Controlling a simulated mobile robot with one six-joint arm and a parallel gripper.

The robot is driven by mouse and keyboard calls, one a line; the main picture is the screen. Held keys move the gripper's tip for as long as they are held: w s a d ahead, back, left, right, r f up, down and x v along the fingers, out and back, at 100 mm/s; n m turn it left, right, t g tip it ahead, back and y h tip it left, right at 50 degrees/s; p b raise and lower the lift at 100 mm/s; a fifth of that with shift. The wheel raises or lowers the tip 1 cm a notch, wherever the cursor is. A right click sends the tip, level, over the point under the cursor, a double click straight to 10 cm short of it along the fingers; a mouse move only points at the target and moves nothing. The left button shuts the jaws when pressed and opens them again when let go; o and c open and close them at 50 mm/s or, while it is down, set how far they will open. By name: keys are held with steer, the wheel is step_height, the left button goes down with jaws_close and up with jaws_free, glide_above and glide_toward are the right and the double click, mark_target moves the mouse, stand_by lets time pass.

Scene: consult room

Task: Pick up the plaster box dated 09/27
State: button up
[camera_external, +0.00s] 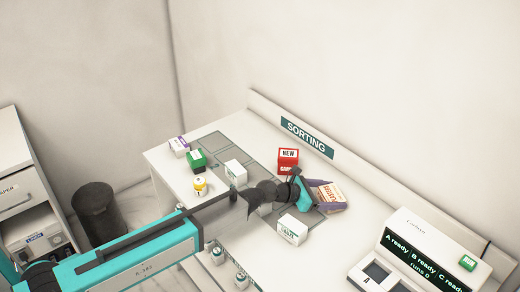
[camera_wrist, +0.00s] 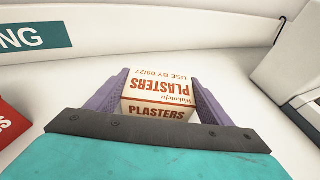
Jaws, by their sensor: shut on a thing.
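The plaster box (camera_wrist: 158,88) is white with red-brown "PLASTERS" print, and its top reads "USE BY 09/27" in the wrist view. It sits between the two purple fingers of my gripper (camera_wrist: 160,85), which are shut on its sides. In the external view the box (camera_external: 329,193) shows at the right end of the arm, near the sorting counter's back wall, with my gripper (camera_external: 328,196) around it. I cannot tell whether the box touches the counter.
The white counter (camera_external: 255,255) has a "SORTING" sign (camera_external: 306,137) at its back. A machine with a display (camera_external: 420,238) is at the right.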

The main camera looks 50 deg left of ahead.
mark_target(332, 194)
steer(key=shift+r, duration=5.05)
